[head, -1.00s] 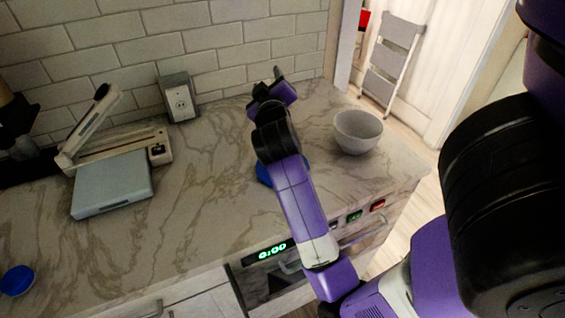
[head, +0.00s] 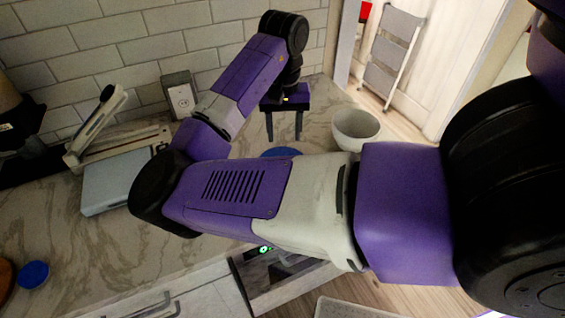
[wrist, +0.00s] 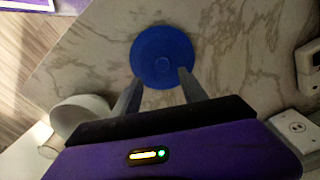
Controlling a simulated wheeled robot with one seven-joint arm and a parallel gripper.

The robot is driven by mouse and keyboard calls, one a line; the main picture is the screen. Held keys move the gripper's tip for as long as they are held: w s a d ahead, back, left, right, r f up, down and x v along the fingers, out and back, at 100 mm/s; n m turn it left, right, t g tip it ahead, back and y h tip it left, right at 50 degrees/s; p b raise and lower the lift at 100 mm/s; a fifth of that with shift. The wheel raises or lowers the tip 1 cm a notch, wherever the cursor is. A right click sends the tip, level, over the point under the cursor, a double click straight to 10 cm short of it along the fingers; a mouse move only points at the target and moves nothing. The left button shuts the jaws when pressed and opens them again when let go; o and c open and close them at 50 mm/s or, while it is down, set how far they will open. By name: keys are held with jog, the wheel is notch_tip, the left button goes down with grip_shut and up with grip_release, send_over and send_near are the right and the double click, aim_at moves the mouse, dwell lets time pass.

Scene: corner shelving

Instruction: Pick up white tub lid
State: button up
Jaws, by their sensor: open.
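A flat, round blue lid (wrist: 162,50) lies on the marble counter, just beyond my fingertips in the wrist view. In the head view the same blue lid (head: 281,152) is partly hidden behind my arm. My gripper (head: 284,137) points down above the counter near this lid. In the wrist view my gripper (wrist: 160,80) is open, its two fingers apart and nothing held between them. The fingertips overlap the lid's near edge in that view; I cannot tell whether they touch it. I see no white lid; the disc is blue.
A white bowl (head: 356,128) stands right of my gripper, near the counter's end. A second blue disc (head: 33,274) lies at the far left. A grey flat device (head: 118,182) and a wall outlet (head: 181,98) are to the left.

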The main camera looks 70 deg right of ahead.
jog(key=shift+w+a+f, duration=0.1)
jog(key=shift+a+f, duration=0.05)
jog(key=shift+f, duration=0.2)
jog(key=shift+w+f+p, duration=0.1)
jog(key=shift+f+p, duration=0.4)
jog(key=shift+f, duration=3)
grip_shut()
